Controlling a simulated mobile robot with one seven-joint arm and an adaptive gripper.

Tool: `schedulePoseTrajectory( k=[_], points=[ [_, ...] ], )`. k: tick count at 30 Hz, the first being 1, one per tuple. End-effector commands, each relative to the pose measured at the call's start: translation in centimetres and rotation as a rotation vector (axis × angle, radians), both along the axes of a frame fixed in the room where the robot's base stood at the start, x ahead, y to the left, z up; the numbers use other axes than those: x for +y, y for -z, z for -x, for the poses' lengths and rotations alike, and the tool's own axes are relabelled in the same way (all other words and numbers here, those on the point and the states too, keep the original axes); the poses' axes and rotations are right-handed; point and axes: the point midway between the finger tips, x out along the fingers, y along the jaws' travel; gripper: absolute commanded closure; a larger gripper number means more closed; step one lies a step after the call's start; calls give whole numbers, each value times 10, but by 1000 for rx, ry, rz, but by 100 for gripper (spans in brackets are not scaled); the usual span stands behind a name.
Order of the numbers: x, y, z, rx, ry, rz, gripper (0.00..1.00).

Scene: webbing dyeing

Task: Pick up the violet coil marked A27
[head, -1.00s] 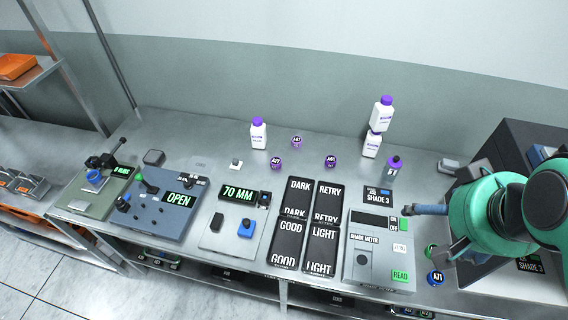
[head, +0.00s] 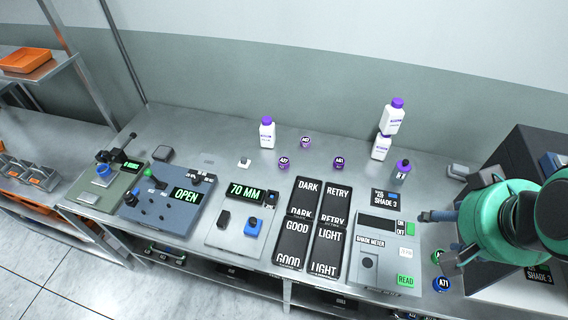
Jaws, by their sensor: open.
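Three small violet coils stand on the steel bench behind the row of trays. The front left coil (head: 284,162) appears to read A27. Another violet coil (head: 305,142) is behind it, and a third (head: 339,162) is to its right; their marks are too small to read surely. My gripper (head: 437,240) is at the right, over the bench beside the shade meter. Its fingers are apart with nothing seen between them. It is well to the right of the A27 coil and apart from it.
White bottles with violet caps (head: 267,133) stand near the coils; two at the right are stacked (head: 392,117). Black trays (head: 293,244), the shade meter (head: 385,250) and a blue coil marked A71 (head: 441,285) lie nearer. Bench space around the violet coils is clear.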

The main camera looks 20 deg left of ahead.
Motion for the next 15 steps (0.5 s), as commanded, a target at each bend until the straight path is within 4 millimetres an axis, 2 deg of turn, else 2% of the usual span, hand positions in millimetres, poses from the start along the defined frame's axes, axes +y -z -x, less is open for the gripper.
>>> schedulePoseTrajectory(
  k=[8,15],
  points=[
    [4,-6,-11,11,2,-7,43],
    [16,-21,-46,44,15,-29,43]
  ],
)
